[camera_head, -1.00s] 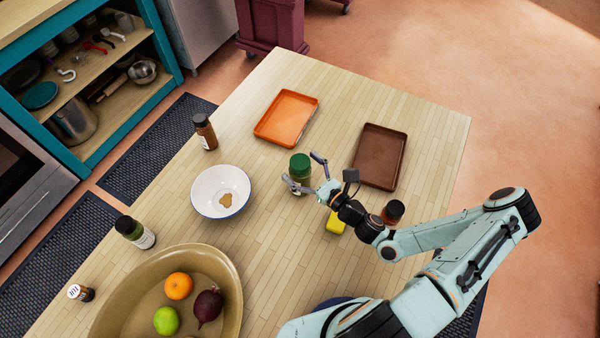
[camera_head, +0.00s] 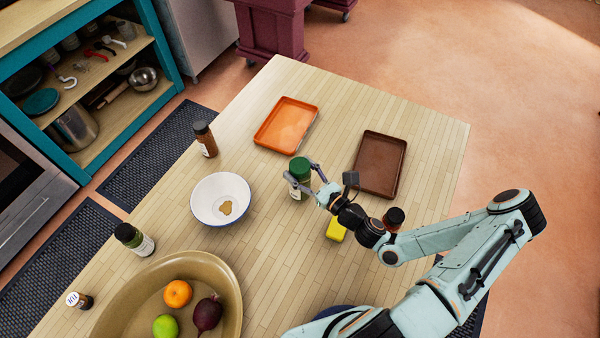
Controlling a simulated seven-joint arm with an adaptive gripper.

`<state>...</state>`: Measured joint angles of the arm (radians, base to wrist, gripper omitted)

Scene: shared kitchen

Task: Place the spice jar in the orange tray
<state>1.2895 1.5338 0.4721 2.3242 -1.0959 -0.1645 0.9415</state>
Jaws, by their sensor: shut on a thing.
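A spice jar with a green lid (camera_head: 299,168) stands upright on the wooden table, near the middle. My gripper (camera_head: 302,181) is shut on this jar from the right, one finger on each side. The orange tray (camera_head: 287,125) lies empty on the table, just beyond the jar toward the back. I cannot tell whether the jar's base touches the table.
A brown tray (camera_head: 380,163) lies right of the jar. A white bowl (camera_head: 221,199) stands to its left. A brown-capped bottle (camera_head: 205,139) stands left of the orange tray. A yellow block (camera_head: 336,230) and a dark-lidded jar (camera_head: 394,217) sit near my arm.

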